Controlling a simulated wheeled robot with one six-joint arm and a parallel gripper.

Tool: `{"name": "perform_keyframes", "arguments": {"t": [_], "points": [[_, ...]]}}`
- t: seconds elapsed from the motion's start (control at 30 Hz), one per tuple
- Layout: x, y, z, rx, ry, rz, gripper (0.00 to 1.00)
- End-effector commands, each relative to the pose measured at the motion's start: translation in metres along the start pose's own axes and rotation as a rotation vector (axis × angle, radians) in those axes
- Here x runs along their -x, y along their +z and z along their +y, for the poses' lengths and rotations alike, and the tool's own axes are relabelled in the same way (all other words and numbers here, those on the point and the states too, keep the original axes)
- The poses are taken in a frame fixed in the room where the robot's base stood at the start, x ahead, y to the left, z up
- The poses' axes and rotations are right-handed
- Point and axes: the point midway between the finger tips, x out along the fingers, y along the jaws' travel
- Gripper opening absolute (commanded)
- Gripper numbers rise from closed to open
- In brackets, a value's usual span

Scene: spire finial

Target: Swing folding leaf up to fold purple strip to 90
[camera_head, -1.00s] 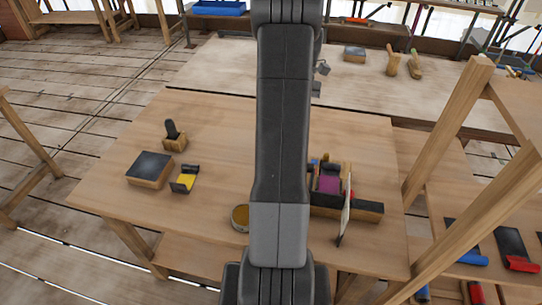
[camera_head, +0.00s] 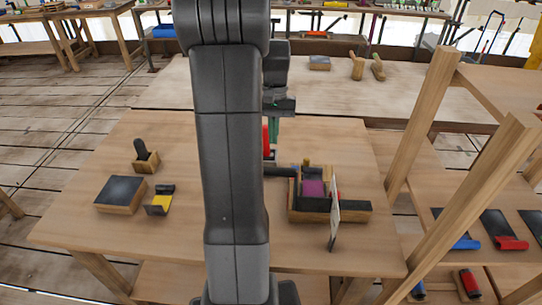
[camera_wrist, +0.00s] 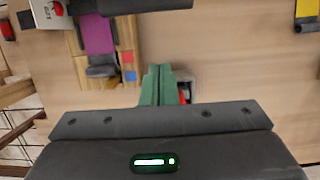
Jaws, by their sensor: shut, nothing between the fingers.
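The purple strip (camera_head: 313,188) lies on a wooden folding fixture (camera_head: 352,215) right of centre on the table. It also shows at upper left in the wrist view (camera_wrist: 97,34). A dark bar (camera_head: 280,172) juts left from the fixture and shows at the top of the wrist view (camera_wrist: 150,5); I cannot tell whether it belongs to the folding leaf. The strip appears flat, though its far part is hidden by dark parts. My gripper (camera_wrist: 161,72) has green fingers, shut and empty, beside the fixture. In the head view my arm partly hides it.
A white upright panel (camera_head: 335,212) stands at the fixture's front. A yellow strip in a small dark holder (camera_head: 159,204), a dark-topped block (camera_head: 121,194) and a wooden holder (camera_head: 146,160) stand at left. A wooden post (camera_head: 425,120) rises at right. The front table area is clear.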

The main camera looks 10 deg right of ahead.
Motion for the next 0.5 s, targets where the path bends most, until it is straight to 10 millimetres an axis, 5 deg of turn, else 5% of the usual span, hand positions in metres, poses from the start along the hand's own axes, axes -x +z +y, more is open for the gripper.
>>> {"name": "perform_keyframes", "arguments": {"t": [0.17,0.5], "points": [[-0.039,0.001,0.0,0.001,0.0,-0.005,0.0],[-0.048,0.036,0.0,0.002,0.0,0.0,0.0]]}}
